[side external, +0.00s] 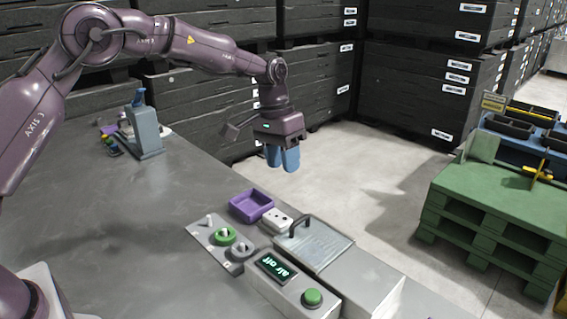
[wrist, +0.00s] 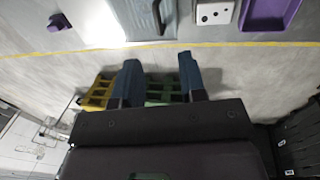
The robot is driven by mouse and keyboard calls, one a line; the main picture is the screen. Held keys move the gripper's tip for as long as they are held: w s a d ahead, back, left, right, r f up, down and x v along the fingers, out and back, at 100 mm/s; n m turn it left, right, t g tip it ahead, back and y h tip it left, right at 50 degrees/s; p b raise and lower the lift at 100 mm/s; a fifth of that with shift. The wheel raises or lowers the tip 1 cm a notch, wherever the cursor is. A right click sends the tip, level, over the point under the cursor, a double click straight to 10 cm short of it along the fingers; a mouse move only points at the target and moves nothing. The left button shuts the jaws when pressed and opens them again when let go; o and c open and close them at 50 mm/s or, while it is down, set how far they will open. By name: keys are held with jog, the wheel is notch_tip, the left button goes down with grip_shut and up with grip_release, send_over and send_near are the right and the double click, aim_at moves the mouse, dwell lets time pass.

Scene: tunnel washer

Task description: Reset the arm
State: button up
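My gripper (side external: 284,163) hangs in the air with its blue fingers pointing down, above and beyond the far edge of the grey worktop (side external: 120,225). In the wrist view my gripper (wrist: 159,75) has its two fingers apart with a clear gap. Nothing is held between them. The arm reaches across from the left, bent at the wrist. The fingers touch nothing that I can see.
Near the gripper are a purple tray (side external: 251,205), a white block (side external: 277,220), a handled metal lid (side external: 318,243) and a control box reading "air off" (side external: 274,265). A blue-grey stand (side external: 144,132) is at the back left. Dark crates and a green pallet (side external: 490,205) stand beyond.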

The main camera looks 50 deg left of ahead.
jog(key=s+a+r+t+y, duration=0.1)
jog(key=s+r, duration=0.5)
jog(key=s, duration=0.9)
jog(key=s+a+r+t+y, duration=0.1)
jog(key=s+r+t, duration=0.3)
jog(key=s, duration=1.2)
notch_tip(320, 180, up, 3)
jog(key=shift+s+a+f+t, duration=0.15)
jog(key=shift+s+a+t, duration=0.05)
jog(key=shift+s+t, duration=0.1)
dwell(0.5)
